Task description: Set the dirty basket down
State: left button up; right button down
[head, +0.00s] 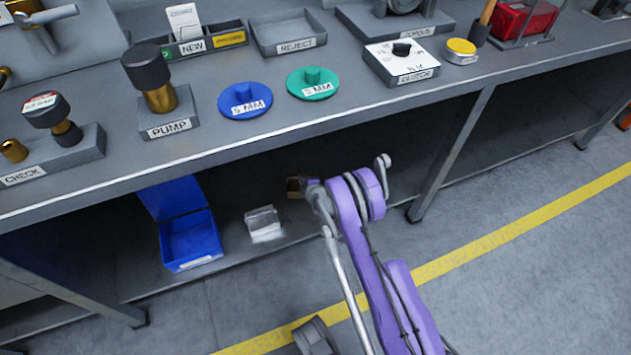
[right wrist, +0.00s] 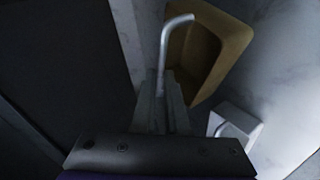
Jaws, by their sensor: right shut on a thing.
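The dirty basket, a yellow-brown open container (right wrist: 222,48), shows just beyond my right gripper in the right wrist view. In the head view only a small brownish part of the basket (head: 293,186) shows, under the bench beside the purple arm's end. My right gripper (right wrist: 172,85) is shut, with a thin pale hooked rod rising from between its fingers in front of the basket. In the head view my right gripper (head: 306,187) is small and dark against the shadow. Whether the basket touches the shelf below cannot be told. My left gripper is not in view.
The bench top (head: 330,140) overhangs the dark lower shelf. A clear-white container (head: 263,224) and a blue bin (head: 190,240) stand on the shelf to the left; a pale container (right wrist: 235,125) shows near my gripper. A bench leg (head: 452,155) stands to the right.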

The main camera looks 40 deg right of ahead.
notch_tip(320, 180, down, 7)
jog(key=shift+f+b, duration=0.15)
jog(key=shift+b, duration=0.75)
jog(key=shift+f, duration=0.1)
jog(key=c, duration=0.9)
grip_release()
jog(key=shift+c, duration=0.2)
